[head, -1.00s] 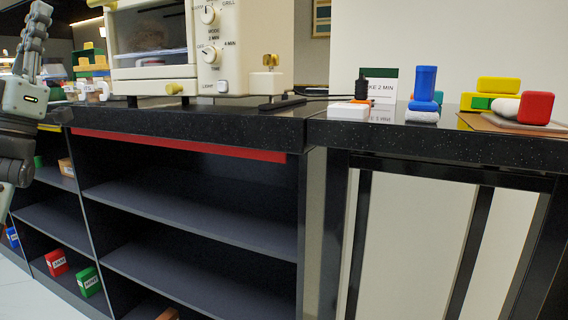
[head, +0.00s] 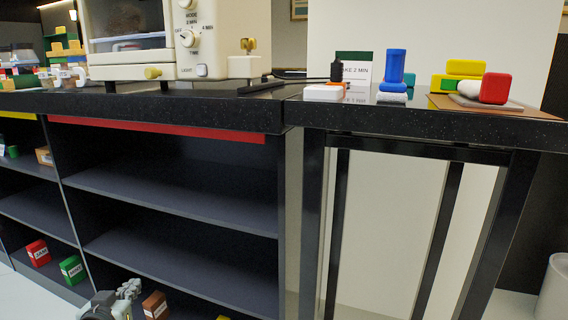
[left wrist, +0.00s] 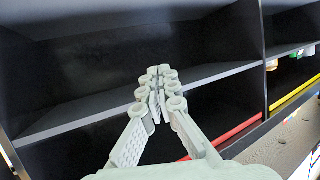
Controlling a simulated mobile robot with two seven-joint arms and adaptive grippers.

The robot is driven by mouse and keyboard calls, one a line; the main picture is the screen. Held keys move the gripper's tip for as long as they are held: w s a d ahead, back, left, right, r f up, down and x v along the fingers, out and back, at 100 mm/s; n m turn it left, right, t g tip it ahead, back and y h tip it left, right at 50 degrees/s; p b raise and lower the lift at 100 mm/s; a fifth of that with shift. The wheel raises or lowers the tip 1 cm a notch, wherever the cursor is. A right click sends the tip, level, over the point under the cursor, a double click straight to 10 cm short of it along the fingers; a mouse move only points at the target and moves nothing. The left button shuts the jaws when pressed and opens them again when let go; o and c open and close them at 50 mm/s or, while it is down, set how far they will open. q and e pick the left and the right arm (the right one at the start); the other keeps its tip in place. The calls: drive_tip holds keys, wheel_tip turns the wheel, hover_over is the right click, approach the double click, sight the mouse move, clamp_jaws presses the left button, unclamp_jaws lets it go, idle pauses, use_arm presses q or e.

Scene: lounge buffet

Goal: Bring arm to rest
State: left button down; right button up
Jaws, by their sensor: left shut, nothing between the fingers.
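My left gripper (head: 128,290) is low at the bottom left of the head view, in front of the lowest part of the shelf unit. In the left wrist view my left gripper (left wrist: 160,75) has its fingers together with nothing between them. Dark open shelves (left wrist: 85,108) lie beyond its fingertips in that view. My right gripper does not show in any frame.
The black counter (head: 190,110) holds a toaster oven (head: 190,40), a blue piece (head: 393,66) and a red block (head: 494,88). The open shelves (head: 180,190) hold a red box (head: 37,252), a green box (head: 71,269) and a brown box (head: 155,305). A white bin (head: 556,288) stands far right.

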use_arm(q)
drive_tip(key=s+d+f+m+g, duration=0.1)
drive_tip(key=s+d+f+g, duration=0.1)
drive_tip(key=s+f, duration=0.6)
drive_tip(key=s+d+f+m+g, duration=0.1)
drive_tip(key=s+d+f+g, duration=0.2)
drive_tip(key=s+f+g, duration=0.2)
drive_tip(key=s+d+f+m+g, duration=0.1)
drive_tip(key=s+f+g, duration=0.3)
drive_tip(key=s+f, duration=0.7)
drive_tip(key=s+d, duration=0.1)
drive_tip(key=s, duration=0.4)
drive_tip(key=shift+s+d+h, duration=0.25)
drive_tip(key=shift+d+h, duration=0.05)
drive_tip(key=shift+d, duration=0.1)
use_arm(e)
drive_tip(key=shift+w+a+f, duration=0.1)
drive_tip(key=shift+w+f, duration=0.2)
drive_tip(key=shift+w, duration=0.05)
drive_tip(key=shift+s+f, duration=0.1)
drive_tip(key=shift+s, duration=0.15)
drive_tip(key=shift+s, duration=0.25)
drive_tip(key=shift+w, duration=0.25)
